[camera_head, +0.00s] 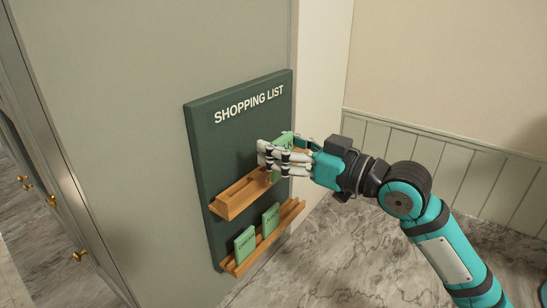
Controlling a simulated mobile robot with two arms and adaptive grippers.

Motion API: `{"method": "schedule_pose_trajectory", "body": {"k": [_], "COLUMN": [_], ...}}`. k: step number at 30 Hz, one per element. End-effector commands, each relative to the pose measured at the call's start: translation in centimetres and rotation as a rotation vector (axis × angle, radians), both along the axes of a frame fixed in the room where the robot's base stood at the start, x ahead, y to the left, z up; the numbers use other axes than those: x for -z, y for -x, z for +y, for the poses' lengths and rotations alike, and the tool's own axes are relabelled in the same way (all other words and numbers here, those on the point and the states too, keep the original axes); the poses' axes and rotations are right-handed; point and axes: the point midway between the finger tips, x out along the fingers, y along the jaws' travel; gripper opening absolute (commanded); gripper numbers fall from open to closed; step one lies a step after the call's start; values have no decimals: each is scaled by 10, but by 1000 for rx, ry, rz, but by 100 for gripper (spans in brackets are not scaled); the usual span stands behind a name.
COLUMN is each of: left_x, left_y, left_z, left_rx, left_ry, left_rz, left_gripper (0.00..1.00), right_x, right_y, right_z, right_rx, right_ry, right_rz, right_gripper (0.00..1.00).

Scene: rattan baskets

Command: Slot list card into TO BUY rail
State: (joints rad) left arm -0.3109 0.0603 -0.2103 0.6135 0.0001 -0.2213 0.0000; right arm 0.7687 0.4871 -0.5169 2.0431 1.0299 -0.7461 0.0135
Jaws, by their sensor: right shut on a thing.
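A dark green SHOPPING LIST board (226,144) is fixed upright on the grey-green panel. It carries an upper wooden rail (236,199) and a lower wooden rail (287,221). No TO BUY lettering can be read. My right gripper (265,160) is shut on a light green list card (284,141), which shows above and behind its fingers. The gripper is in front of the board, at the right end of the upper rail, and hides that end. I cannot tell whether the card touches the rail. My left gripper is not in view.
Two green cards, a left one (245,244) and a right one (271,219), stand in the lower rail. The left part of the upper rail looks empty. Brass knobs (80,257) show on cabinet fronts at the left. A marble-patterned surface (340,250) lies below, clear around my arm.

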Motion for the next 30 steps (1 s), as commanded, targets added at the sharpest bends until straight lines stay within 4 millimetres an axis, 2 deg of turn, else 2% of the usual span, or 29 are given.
{"method": "schedule_pose_trajectory", "body": {"k": [3, 9, 13, 20, 24, 30], "left_x": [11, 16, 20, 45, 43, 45], "left_y": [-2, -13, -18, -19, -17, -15], "left_z": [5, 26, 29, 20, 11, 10], "left_rx": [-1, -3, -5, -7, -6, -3], "left_ry": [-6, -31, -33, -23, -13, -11], "left_rz": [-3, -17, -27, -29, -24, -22], "left_gripper": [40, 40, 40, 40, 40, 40], "right_x": [5, 6, 11, 42, 41, 43], "right_y": [-30, -57, -60, -60, -59, -59], "right_z": [9, 16, 17, 16, 16, 16], "right_rx": [0, -1, -1, 0, 0, 0], "right_ry": [-2, -1, 0, -1, -2, 0], "right_rz": [0, 0, 0, 1, -1, 0], "right_gripper": [31, 31, 31, 31, 31, 31]}}
